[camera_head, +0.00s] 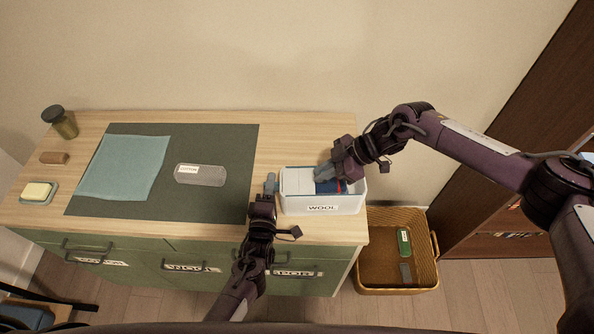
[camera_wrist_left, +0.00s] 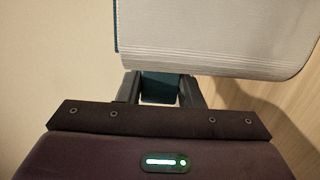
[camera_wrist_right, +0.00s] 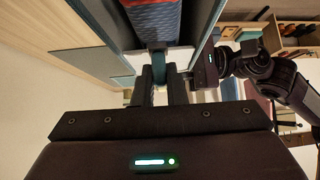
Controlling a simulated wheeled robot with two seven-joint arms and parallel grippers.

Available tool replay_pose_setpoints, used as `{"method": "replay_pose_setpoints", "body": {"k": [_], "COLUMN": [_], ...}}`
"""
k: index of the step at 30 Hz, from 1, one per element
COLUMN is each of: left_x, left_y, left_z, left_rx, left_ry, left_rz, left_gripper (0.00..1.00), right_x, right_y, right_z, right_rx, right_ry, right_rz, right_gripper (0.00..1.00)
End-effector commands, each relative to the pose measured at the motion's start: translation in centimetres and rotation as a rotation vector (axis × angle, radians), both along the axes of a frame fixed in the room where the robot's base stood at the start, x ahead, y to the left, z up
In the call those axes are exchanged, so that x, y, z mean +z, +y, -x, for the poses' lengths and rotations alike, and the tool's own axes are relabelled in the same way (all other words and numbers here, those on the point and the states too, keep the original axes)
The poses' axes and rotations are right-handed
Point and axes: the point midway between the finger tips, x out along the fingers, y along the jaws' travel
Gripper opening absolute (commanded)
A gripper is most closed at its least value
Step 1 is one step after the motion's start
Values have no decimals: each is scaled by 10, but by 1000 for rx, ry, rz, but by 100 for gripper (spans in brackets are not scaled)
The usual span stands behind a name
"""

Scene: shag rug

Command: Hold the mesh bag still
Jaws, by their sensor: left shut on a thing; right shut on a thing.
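A white, open-topped, box-shaped container (camera_head: 321,208) labelled WOOL stands at the counter's right end. A clear, rounded pouch-like piece (camera_head: 213,175) labelled COTTON lies flat on the dark mat; I cannot tell which is the mesh bag. My left gripper (camera_head: 270,186) is at the container's left side, shut on a dark teal piece (camera_wrist_left: 159,86) beside a pale ribbed panel (camera_wrist_left: 215,35). My right gripper (camera_head: 324,172) reaches into the container's open top, shut on a narrow teal piece (camera_wrist_right: 157,62). A red-and-blue patterned item (camera_wrist_right: 151,20) is close by. The fingers hide the gripped parts.
A dark mat (camera_head: 236,150) and a folded light-teal cloth (camera_head: 124,168) cover the counter's middle. A jar (camera_head: 63,124), a brown block (camera_head: 54,158) and a soap dish (camera_head: 38,193) stand at left. A wicker basket (camera_head: 398,287) is on the floor at right.

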Motion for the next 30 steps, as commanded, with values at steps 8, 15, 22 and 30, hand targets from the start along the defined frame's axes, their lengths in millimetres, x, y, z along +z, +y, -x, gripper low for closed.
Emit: {"method": "replay_pose_setpoints", "body": {"k": [8,15,22,30], "left_x": [-2,-2,-2,-2], "left_y": [1,1,1,1], "left_z": [1,1,1,1], "left_rx": [2,1,1,1], "left_ry": [4,4,4,4], "left_rz": [-3,-3,-3,-3], "left_gripper": [7,7,7,7], "right_x": [0,1,1,1], "right_y": [-69,-96,-100,-100], "right_z": [-5,-6,-6,-6], "right_rx": [-5,-2,-1,-1], "right_ry": [-1,-2,-1,-2], "right_rz": [1,0,-2,-2], "right_gripper": [0,0,0,19]}}
